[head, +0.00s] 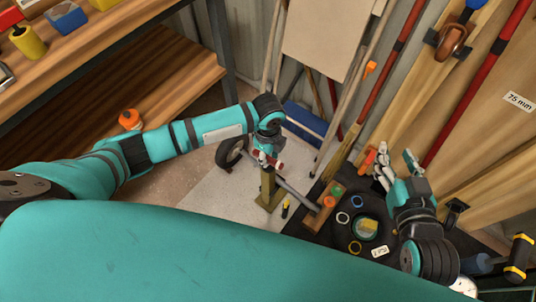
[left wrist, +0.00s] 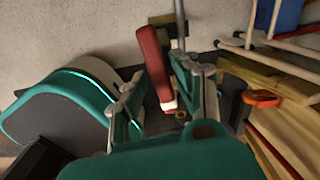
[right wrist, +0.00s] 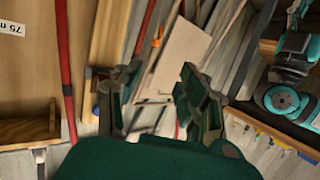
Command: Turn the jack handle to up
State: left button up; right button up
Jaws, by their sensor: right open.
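The jack shows in the head view as an olive post (head: 268,190) on a light grey floor plate, with a grey bar (head: 298,194) slanting down to the right. A red handle (left wrist: 153,65) with a white end lies between the fingers of my left gripper (left wrist: 160,98) in the left wrist view, nearer the right-hand finger. The fingers are apart. In the head view my left gripper (head: 267,158) is at the top of the post and partly hides the handle. My right gripper (head: 393,165) is open and empty to the right; its fingers also show apart in the right wrist view (right wrist: 158,105).
A dark mat (head: 335,236) with coloured rings lies right of the jack. Long poles and boards (head: 330,35) lean on the wall behind. A blue box (head: 305,118) stands behind the jack. A wooden shelf (head: 130,90) is at left, with an orange object (head: 130,119) on it.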

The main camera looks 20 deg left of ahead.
aim_at(268, 157)
pick_arm(q)
grip_shut()
jog(key=shift+m+p, duration=0.8)
jog(key=shift+p, duration=0.05)
pick_arm(e)
jog(key=s+d+f+g+h, duration=0.1)
jog(key=s+d+f+g, duration=0.1)
jog(key=s+f+g, duration=0.2)
notch_tip(268, 157, down, 2)
jog(key=shift+s+f+g, duration=0.1)
jog(key=shift+s+g, duration=0.2)
jog(key=shift+s, duration=0.1)
jog(key=shift+d, duration=0.1)
pick_arm(q)
jog(key=shift+o, duration=1.6)
grip_release()
jog(key=shift+r, duration=0.1)
notch_tip(268, 157, up, 12)
